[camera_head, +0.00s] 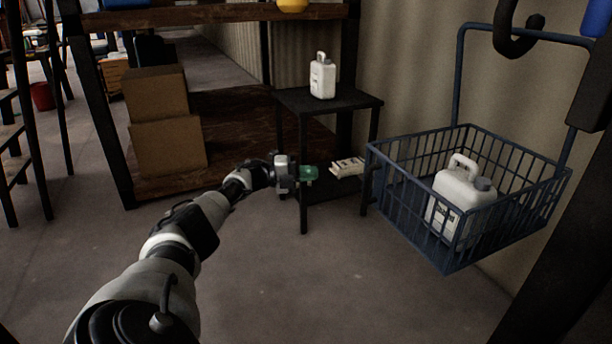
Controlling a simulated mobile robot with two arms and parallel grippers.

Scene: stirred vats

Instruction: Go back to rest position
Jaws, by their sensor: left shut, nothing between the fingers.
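My left arm reaches in from the bottom left toward the small dark side table. Its gripper (350,166) is shut and empty, in front of the table's lower part and left of the blue basket. Whether the fingertips touch the table or the basket cannot be told. A white jug (463,190) stands inside the blue wire basket (405,215) at the right, apart from my gripper. Another white jug (322,78) stands upright on the top of the small dark table (358,98). My right gripper is not in view.
Two stacked cardboard boxes (165,140) stand on a wooden shelf unit (235,115) behind my arm. A black hook (518,38) hangs above the basket, and a dark post (560,210) fills the right edge. The floor (340,280) in front is clear.

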